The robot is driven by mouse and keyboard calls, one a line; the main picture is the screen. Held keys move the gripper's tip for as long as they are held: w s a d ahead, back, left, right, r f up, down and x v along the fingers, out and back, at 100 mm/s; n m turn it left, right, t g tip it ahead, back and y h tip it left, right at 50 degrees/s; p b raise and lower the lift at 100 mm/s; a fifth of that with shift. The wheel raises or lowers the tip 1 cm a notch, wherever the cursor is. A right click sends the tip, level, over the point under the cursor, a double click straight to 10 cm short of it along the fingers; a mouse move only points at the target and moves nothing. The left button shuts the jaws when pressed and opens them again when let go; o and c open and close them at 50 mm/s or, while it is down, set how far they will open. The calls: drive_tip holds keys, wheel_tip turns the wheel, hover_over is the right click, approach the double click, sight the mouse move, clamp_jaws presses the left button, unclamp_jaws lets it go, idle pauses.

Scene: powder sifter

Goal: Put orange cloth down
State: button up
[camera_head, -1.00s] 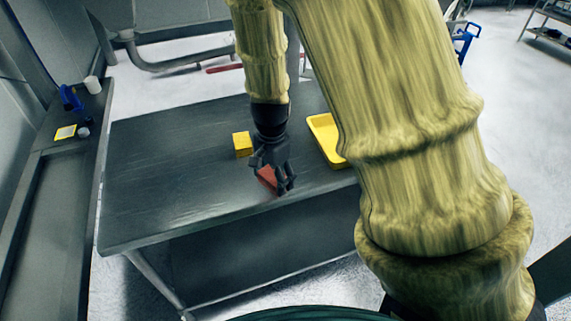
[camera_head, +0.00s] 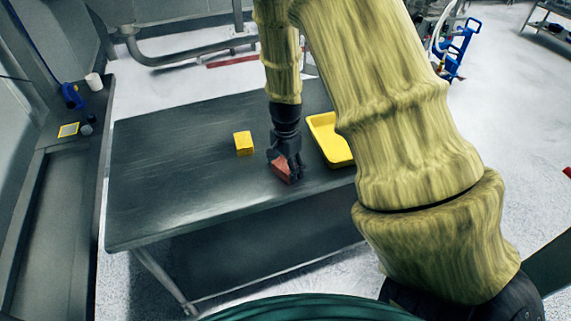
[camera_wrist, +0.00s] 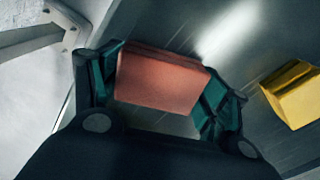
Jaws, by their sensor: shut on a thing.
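The orange cloth is a reddish-orange folded block (camera_head: 281,169). It sits between the fingers of my gripper (camera_head: 287,170), at the near right part of the dark table (camera_head: 180,180). In the wrist view the orange cloth (camera_wrist: 160,82) fills the space between both fingers, and my gripper (camera_wrist: 160,90) is shut on it. The cloth is at or just above the table top; I cannot tell whether it touches. The far side of the cloth is hidden.
A yellow block (camera_head: 243,143) lies on the table left of my gripper; it also shows in the wrist view (camera_wrist: 293,95). A yellow tray (camera_head: 331,140) is to the right, partly behind my arm. The table's left part is clear. A side counter (camera_head: 75,140) holds small items.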

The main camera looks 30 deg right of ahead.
sight(285, 165)
drive_tip(key=shift+f, duration=0.2)
drive_tip(key=o, duration=1.4)
drive_tip(key=shift+c, duration=0.2)
wheel_tip(285, 165, up, 12)
drive_tip(key=b, duration=0.2)
drive_tip(key=shift+r, duration=0.2)
